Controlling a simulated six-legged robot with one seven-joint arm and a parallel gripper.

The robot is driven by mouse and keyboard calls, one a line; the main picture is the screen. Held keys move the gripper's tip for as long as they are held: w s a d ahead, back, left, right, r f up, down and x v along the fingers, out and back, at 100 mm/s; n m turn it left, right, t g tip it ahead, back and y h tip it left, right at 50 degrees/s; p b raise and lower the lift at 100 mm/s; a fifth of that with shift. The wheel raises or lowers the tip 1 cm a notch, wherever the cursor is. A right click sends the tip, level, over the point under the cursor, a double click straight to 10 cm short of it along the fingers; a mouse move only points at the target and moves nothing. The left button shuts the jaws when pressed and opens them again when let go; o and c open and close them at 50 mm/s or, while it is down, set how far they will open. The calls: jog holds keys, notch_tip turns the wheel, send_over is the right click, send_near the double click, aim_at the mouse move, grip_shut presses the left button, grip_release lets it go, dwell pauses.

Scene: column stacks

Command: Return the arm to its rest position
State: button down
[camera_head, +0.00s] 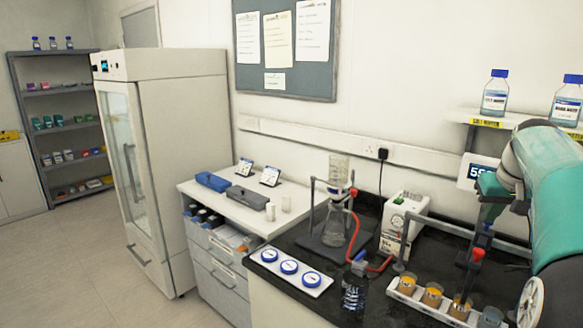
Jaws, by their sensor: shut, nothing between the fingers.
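My arm (550,170), teal with grey and black parts, enters from the right edge and bends over the black bench. My gripper (487,214) hangs down at the end of it, shut and empty, partly blended with the dark parts around it. A slim upright piece with a red part (477,255) stands just below it. A white rack (433,311) with several amber-filled cups (433,295) is below and to the left. My arm hides part of the bench and wall at the right.
A flask (336,228) with red tubing stands on the black bench (384,284), beside a white pump box (401,222). A shelf (470,115) carries bottles (495,97) close to my arm.

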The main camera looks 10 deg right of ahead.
jog(key=shift+a, duration=0.1)
jog(key=s+a+f+n, duration=0.1)
jog(key=s+a, duration=0.1)
jog(key=a, duration=1.1)
jog(key=s+a+f+n, duration=0.1)
jog(key=s+a, duration=0.2)
jog(key=a, duration=0.9)
jog(key=s+a+f+n+t+y, duration=0.1)
jog(key=s+a+f+n, duration=0.1)
jog(key=s+a+f, duration=0.8)
jog(key=s+a, duration=0.3)
jog(key=a, duration=0.1)
jog(key=shift+a+f+y, duration=0.25)
jog(key=shift+a+y, duration=0.05)
jog(key=shift+y, duration=0.1)
jog(key=shift+s+d, duration=0.1)
jog(key=shift+d, duration=0.05)
